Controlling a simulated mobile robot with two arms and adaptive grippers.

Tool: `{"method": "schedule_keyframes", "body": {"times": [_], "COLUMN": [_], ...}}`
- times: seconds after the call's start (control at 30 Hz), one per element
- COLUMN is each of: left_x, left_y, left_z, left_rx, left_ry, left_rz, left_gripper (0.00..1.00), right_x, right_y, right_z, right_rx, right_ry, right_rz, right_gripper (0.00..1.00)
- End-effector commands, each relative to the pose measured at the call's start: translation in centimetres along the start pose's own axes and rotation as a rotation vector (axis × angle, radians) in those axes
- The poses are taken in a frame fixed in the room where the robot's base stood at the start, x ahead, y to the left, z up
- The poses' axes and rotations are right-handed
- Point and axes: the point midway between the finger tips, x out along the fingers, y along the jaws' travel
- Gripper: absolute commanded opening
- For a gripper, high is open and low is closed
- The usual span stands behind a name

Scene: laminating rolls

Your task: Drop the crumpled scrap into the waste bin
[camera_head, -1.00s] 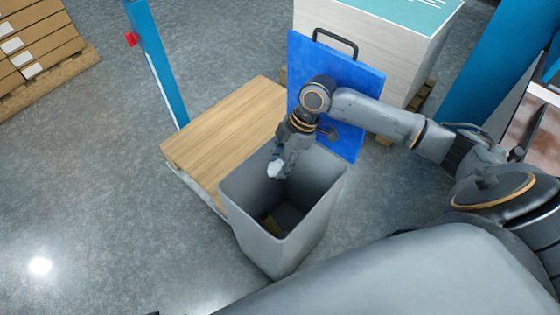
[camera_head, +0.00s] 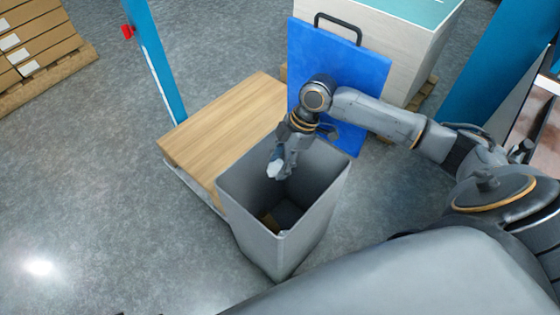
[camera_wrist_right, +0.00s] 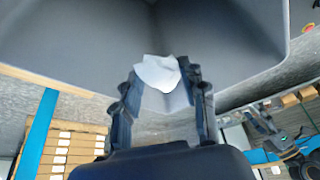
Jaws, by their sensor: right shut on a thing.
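The crumpled scrap is small and white; in the head view the scrap (camera_head: 274,169) shows at the tips of my right gripper (camera_head: 277,163). In the right wrist view the scrap (camera_wrist_right: 158,72) sits between the two fingers of my right gripper (camera_wrist_right: 160,85), which is shut on it. Some dark and brownish matter lies at the bin's bottom. My left gripper is not in view.
A wooden-topped low platform (camera_head: 220,125) stands against the bin's left side. A blue post (camera_head: 152,60) rises behind it. A pale crate (camera_head: 400,45) stands behind the lid. Stacked cartons (camera_head: 38,45) are at the far left. The grey floor at left is clear.

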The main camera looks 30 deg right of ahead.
Motion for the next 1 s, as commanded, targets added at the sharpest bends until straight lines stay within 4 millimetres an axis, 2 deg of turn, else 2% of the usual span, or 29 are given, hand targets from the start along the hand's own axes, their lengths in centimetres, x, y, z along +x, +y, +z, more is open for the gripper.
{"method": "schedule_keyframes", "body": {"times": [0.37, 0.4, 0.5, 1.0], "left_x": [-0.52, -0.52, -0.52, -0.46], "left_y": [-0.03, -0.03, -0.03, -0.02], "left_z": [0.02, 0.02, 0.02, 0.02], "left_rx": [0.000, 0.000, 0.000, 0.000], "left_ry": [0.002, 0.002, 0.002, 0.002], "left_rz": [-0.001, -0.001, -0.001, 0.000], "left_gripper": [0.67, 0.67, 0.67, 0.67], "right_x": [0.05, 0.05, 0.05, 0.06], "right_y": [0.01, 0.01, 0.01, 0.01], "right_z": [0.03, 0.03, 0.03, 0.04], "right_rx": [0.000, 0.000, 0.000, 0.000], "right_ry": [0.000, 0.000, 0.000, 0.000], "right_rz": [0.001, 0.001, 0.001, 0.000], "right_gripper": [0.30, 0.48, 0.69, 0.69]}}
